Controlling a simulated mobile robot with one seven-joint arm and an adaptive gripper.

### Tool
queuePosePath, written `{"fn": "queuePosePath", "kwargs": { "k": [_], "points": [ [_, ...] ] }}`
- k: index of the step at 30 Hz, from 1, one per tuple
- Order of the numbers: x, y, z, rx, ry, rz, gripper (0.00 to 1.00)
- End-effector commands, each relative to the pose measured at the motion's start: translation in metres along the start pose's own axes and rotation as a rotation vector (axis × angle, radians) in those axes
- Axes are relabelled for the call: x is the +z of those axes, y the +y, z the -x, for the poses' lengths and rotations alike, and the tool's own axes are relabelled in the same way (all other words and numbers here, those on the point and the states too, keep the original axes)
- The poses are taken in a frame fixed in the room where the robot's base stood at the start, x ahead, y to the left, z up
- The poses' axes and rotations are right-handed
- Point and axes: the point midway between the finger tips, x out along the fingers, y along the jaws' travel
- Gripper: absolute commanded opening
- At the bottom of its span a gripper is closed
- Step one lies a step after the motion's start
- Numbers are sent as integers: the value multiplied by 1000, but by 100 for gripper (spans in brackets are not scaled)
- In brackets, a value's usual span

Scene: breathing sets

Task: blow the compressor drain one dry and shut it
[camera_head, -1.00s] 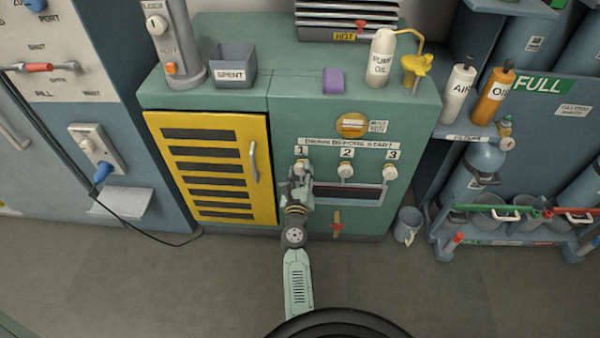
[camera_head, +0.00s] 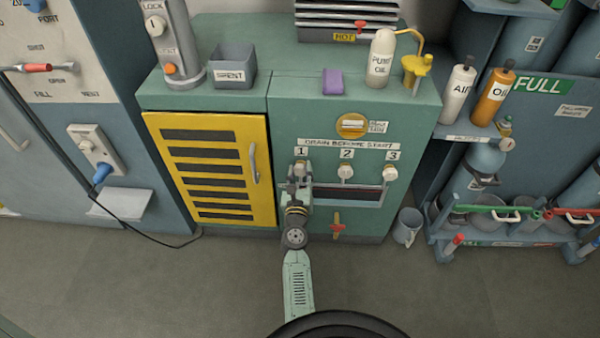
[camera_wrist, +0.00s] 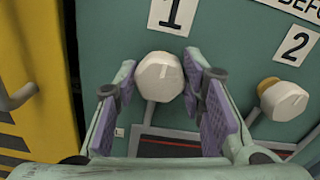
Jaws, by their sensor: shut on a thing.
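The drain one knob (camera_head: 301,166) is a white faceted cap under the label 1 on the green compressor cabinet. It also shows in the wrist view (camera_wrist: 159,76), between the purple pads of my gripper (camera_wrist: 163,85). My gripper, seen in the head view (camera_head: 299,178) too, is shut on this knob from the front. The knob hides part of the stem behind it. I see no spray or water at the outlet, which my gripper partly covers in the head view.
Drain knobs 2 (camera_head: 346,171) and 3 (camera_head: 390,173) sit to the right. A yellow louvred door (camera_head: 218,215) with a handle is close on the left. A dark slot (camera_head: 345,194) runs below the knobs.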

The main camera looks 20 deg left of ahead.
Motion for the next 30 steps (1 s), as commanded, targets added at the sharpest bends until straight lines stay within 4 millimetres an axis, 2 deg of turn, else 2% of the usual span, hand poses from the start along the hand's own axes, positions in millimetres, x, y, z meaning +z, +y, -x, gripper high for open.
{"fn": "queuePosePath", "kwargs": {
  "k": [2, 9, 19, 23, 30],
  "points": [
    [1, 0, 0, 0, -1, -2, 41],
    [0, 0, 0, 0, 0, -1, 57],
    [-1, 0, 2, 0, 1, 0, 57],
    [-2, 0, 16, 0, 3, 0, 57],
    [-1, 0, 55, 0, 2, 0, 57]
  ]
}}
